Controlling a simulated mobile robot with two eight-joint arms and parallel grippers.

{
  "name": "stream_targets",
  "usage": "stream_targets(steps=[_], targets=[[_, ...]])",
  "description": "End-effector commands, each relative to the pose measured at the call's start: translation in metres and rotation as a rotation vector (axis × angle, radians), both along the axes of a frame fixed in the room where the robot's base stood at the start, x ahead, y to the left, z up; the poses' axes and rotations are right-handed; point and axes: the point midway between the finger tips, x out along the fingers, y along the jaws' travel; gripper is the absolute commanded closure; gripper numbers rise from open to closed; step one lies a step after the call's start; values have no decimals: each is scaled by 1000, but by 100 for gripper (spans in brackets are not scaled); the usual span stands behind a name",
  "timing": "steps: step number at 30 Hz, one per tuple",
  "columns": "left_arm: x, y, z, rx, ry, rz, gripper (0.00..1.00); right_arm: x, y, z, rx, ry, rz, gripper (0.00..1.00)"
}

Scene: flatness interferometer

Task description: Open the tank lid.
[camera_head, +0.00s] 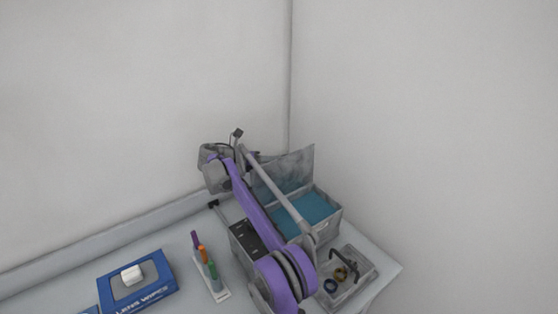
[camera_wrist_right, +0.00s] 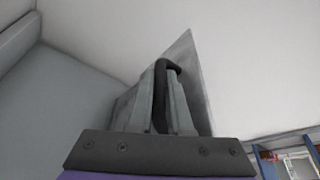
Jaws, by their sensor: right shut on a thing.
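The tank (camera_head: 331,228) is a grey box with blue liquid (camera_head: 313,208) showing inside, at the right end of the table in the head view. Its grey lid (camera_head: 298,164) stands raised at the tank's back edge, and it also shows in the right wrist view (camera_wrist_right: 194,75). My right gripper (camera_wrist_right: 162,98) is shut on the lid's black handle (camera_wrist_right: 172,66). In the head view my right gripper (camera_head: 250,156) is at the lid's far left side, partly hidden by my purple arm. My left gripper is not in view.
A tray (camera_head: 366,284) with rings and a dark tool lies in front of the tank. A rack (camera_head: 219,288) of coloured pens and a blue lens wipes box (camera_head: 155,275) are on the left. Walls close in behind and right.

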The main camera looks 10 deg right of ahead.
Motion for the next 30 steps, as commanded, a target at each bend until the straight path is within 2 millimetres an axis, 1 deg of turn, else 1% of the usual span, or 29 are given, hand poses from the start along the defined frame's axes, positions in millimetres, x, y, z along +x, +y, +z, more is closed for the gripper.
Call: stream_targets(steps=[7,8,9,10,23,26,30], targets=[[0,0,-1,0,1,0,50,0,0,-1,1,0,1,100],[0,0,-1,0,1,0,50,0,0,-1,1,0,1,79],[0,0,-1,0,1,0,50,0,0,-1,1,0,1,72],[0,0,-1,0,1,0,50,0,0,-1,1,0,1,70],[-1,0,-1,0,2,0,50,-1,0,0,1,-3,0,70],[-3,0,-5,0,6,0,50,-5,0,0,6,-15,0,70],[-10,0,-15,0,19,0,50,-16,0,-1,25,-57,1,70]])
